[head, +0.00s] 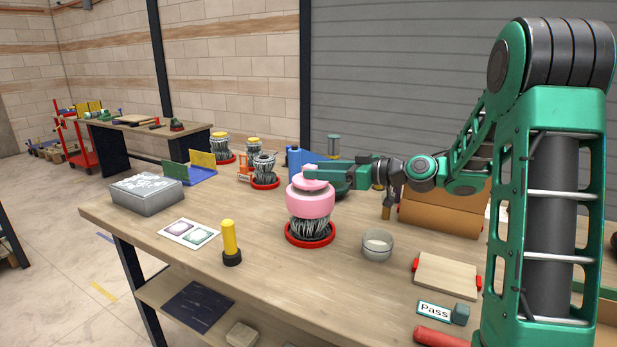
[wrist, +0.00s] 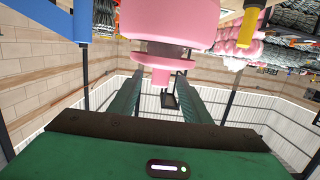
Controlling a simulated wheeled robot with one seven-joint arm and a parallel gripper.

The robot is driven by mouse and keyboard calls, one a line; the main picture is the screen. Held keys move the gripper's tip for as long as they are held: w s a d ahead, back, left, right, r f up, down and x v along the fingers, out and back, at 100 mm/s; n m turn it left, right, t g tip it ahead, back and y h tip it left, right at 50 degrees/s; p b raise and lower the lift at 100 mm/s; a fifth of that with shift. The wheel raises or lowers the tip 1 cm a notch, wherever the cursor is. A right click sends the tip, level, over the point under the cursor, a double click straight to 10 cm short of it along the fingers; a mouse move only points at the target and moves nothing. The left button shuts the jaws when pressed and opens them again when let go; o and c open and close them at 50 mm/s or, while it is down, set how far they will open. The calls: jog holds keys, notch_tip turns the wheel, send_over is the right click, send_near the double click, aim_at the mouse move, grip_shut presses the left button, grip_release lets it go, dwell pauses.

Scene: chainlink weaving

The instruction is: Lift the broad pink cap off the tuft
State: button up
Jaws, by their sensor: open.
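The broad pink cap (head: 310,203) sits on a tuft (head: 313,228) of grey-white strands, which stands upright in a red ring base (head: 289,234) on the workbench. A smaller pink top piece shows above the cap's wide body. My gripper (head: 312,179) reaches in from the right at the height of this top piece. In the wrist view the pink cap (wrist: 168,20) fills the top centre, with a grey neck and a thin pink disc below it. The green fingers are apart on either side of the disc. I cannot tell whether either touches it.
Several other tufts in red rings, one a bare-topped tuft (head: 264,168), stand behind left. A yellow-topped peg (head: 230,238), a printed card (head: 189,233) and a grey box (head: 146,194) lie left. A clear round dish (head: 377,247) and a wooden block (head: 447,275) stand right.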

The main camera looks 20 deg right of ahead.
aim_at(298, 175)
jog(key=shift+x, duration=1.1)
jog(key=x, duration=0.5)
jog(key=shift+r, duration=0.1)
grip_shut()
